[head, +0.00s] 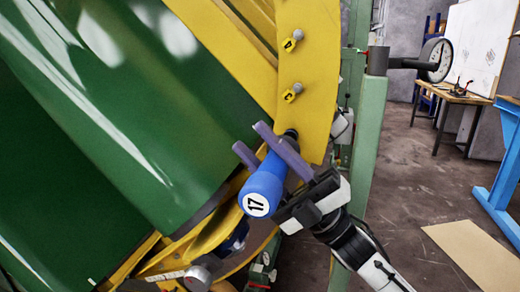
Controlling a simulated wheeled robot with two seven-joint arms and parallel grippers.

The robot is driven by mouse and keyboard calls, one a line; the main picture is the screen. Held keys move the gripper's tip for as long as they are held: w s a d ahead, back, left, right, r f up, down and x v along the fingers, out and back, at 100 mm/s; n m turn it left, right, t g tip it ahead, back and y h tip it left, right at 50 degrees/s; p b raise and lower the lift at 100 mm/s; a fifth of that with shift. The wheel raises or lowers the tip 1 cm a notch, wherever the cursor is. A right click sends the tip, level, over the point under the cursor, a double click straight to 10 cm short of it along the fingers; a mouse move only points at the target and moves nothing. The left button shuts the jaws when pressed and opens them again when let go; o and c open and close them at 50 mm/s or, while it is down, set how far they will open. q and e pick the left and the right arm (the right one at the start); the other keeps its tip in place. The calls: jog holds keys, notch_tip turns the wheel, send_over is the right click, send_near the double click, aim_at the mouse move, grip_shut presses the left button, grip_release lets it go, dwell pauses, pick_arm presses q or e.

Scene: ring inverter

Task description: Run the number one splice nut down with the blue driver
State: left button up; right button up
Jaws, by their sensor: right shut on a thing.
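The blue driver (265,182) has a thick handle with a white end disc marked 17. My right gripper (250,139) is shut on this handle, with its two purple-grey fingers on either side. The driver's dark nose points up and away at the lower part of the yellow curved plate (310,75). Whether it sits on a nut cannot be told, since no nut shows there. Two other splice nuts (298,34) and (297,87) stand above on the plate, each beside a small yellow tag. Their numbers are too small to read surely. My left gripper is out of view.
A large green drum (110,90) fills the left, with yellow framing below it. A pale green post (366,150) stands just right of the plate. A round gauge (436,60), a wooden bench (455,95) and a blue stand (495,205) are farther right. Open floor lies between.

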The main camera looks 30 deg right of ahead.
jog(key=shift+w+d+r, duration=0.15)
jog(key=shift+w+d, duration=0.2)
jog(key=shift+d, duration=0.2)
dwell(1.7)
